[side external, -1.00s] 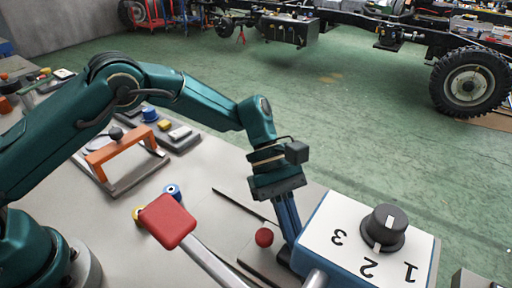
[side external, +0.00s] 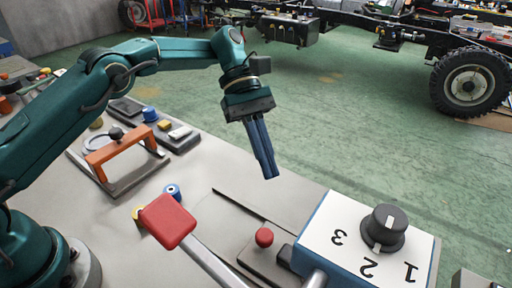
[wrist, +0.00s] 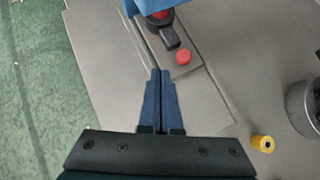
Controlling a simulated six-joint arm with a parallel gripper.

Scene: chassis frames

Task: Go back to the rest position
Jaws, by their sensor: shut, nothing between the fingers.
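My gripper (side external: 270,177) hangs in the air above the far edge of the grey worktop, its blue fingers shut with nothing between them.
The blue box has a white top with numbers and a black dial. A red-ended lever (side external: 167,221) rises in the foreground. An orange handle frame (side external: 115,147) and small parts sit on the worktop at left. Green floor (side external: 330,130) lies clear beyond the worktop.

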